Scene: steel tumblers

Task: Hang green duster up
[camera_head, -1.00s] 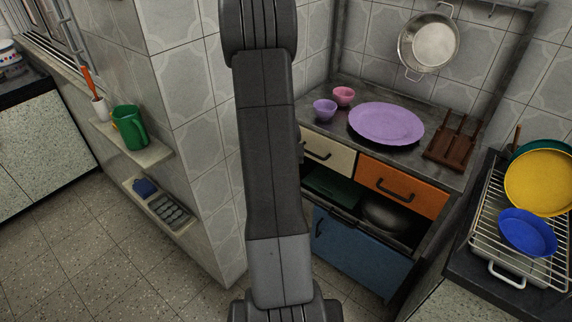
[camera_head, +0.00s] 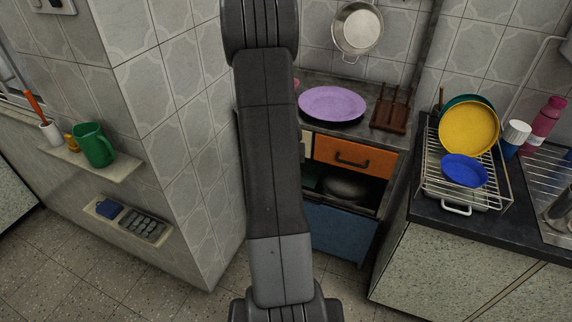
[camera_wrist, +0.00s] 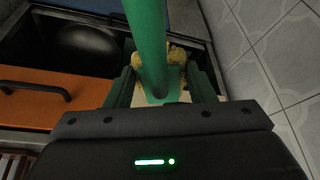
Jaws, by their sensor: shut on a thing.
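The green duster (camera_wrist: 149,45) shows in the wrist view as a thick green handle running from the top edge down to between my fingers. My gripper (camera_wrist: 162,88) is shut on it near the middle of that view. Some yellowish material shows behind the handle; I cannot tell whether it is part of the duster. The rest of the duster is out of view or hidden. In the head view my arm fills the middle, and neither the gripper nor the duster shows. I see no clear free hook in the current frames.
A cabinet with an orange drawer (camera_head: 354,152) and an open shelf stands right of the tiled wall corner. A steel pan (camera_head: 358,29) hangs above it. A dish rack (camera_head: 500,187) stands on the right counter. A wall ledge (camera_head: 122,170) holds a green mug (camera_head: 93,146).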

